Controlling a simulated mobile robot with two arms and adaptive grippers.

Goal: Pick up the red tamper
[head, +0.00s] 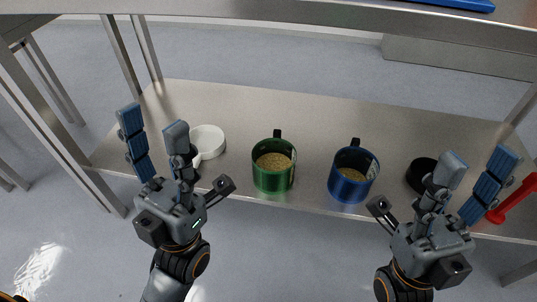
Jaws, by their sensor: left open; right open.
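The red tamper (512,199) lies at the far right of the lower metal shelf, tilted in the picture. Part of it is close behind or beside the fingers of my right gripper (474,178), and I cannot tell whether they touch. My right gripper is open, with its fingers pointing up in the picture and nothing between them. My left gripper (156,145) is open and empty at the left, in front of the shelf near a white round dish.
On the lower shelf (310,125) stand the white dish (207,140), a green mug (273,178) and a blue mug (348,187) with grainy contents, and a black round object (420,174) partly behind my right gripper. The shelf behind the mugs is clear.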

